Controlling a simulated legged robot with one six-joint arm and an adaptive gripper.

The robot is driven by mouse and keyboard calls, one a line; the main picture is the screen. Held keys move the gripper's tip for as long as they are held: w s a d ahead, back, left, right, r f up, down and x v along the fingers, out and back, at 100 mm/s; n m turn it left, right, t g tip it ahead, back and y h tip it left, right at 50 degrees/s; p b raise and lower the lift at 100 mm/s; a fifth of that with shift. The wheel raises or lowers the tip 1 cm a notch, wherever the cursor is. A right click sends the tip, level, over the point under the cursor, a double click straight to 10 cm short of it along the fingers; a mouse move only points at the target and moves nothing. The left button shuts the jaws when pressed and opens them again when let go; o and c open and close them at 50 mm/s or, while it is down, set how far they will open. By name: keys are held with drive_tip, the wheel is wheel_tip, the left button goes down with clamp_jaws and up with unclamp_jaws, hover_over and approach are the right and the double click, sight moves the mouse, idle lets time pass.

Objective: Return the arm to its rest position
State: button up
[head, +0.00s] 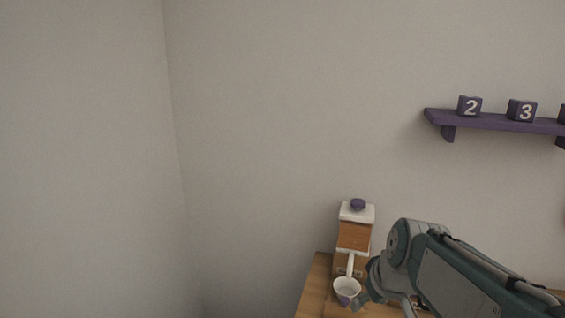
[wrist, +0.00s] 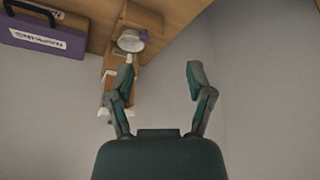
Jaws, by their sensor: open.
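My gripper (wrist: 160,68) is open in the wrist view, with its two fingers spread and nothing between them. In the head view my arm comes in from the lower right, and its end is close to the right of the cup. The white and purple cup (head: 347,287) stands at the coffee machine (head: 353,236), which is white and wood-coloured with a purple knob on top. The cup also shows in the wrist view (wrist: 131,43), beyond the left finger and apart from it. In the head view the fingertips are hard to make out.
The wooden cart top (head: 314,285) is at the bottom of the head view. A purple napkins box (wrist: 45,38) appears upside down in the wrist view. A purple shelf (head: 490,122) with number blocks hangs on the wall at right. The left side holds only bare walls.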

drive_tip(key=s+f+m+t+h, duration=0.1)
drive_tip(key=s+m, duration=0.2)
drive_tip(key=s, duration=1.1)
drive_tip(key=shift+s+a, duration=0.25)
drive_tip(key=shift+a, duration=0.15)
drive_tip(key=shift+f, duration=0.1)
idle(2.1)
